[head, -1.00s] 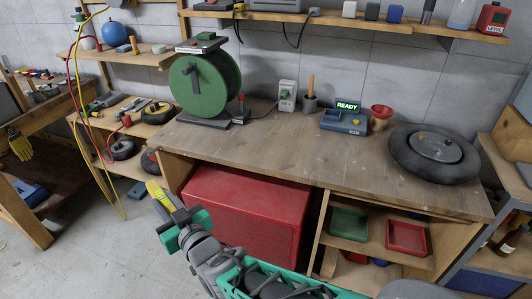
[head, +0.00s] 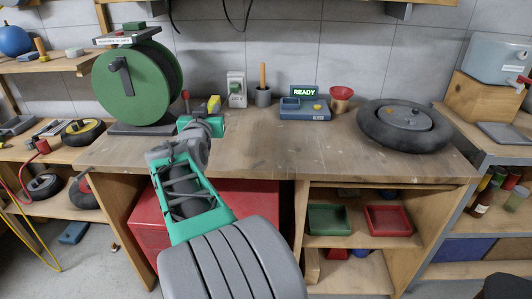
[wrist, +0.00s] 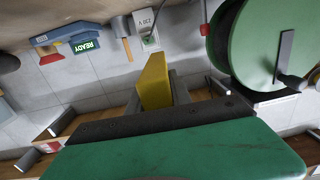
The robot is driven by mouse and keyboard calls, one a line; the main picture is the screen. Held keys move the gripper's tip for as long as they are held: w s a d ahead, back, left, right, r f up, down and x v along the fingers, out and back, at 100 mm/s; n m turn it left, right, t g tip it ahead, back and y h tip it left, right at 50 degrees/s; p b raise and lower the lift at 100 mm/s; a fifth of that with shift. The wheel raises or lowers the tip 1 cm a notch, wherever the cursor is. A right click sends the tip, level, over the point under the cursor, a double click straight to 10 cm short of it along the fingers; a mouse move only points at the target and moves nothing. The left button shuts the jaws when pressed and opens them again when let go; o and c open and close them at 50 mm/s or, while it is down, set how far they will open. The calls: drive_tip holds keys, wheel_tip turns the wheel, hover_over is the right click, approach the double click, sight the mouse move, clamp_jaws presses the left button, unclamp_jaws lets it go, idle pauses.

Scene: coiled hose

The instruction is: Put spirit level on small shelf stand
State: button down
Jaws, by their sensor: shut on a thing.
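The spirit level looks to be the yellow piece (head: 213,103) at the end of my gripper (head: 203,122). In the wrist view the yellow spirit level (wrist: 155,80) sticks out between the two grey fingers of my gripper (wrist: 157,98), which are shut on it. In the head view my gripper is over the left part of the workbench, right of the green hose reel; its fingers are mostly hidden by the hand. I cannot tell surely which wooden shelf is the small shelf stand; a low tiered one (head: 22,148) with tools and wheels is at the left.
The green hose reel (head: 135,82) stands close left of my gripper. A tyre (head: 404,126) lies at right. The bench middle is clear.

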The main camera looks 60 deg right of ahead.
drive_tip(key=s+d+f, duration=0.3)
drive_tip(key=s+d, duration=0.3)
drive_tip(key=d, duration=0.2)
hover_over(261, 147)
drive_tip(key=shift+g, duration=0.3)
wheel_tip(261, 147, down, 7)
drive_tip(key=shift+d+r, duration=0.15)
drive_tip(key=shift+r, duration=0.05)
drive_tip(key=shift+f, duration=1.5)
drive_tip(key=shift+f+b, duration=0.2)
drive_tip(key=shift+b, duration=0.2)
drive_tip(key=c, duration=1.2)
unclamp_jaws()
drive_tip(key=shift+o, duration=0.2)
drive_tip(key=shift+r, duration=0.1)
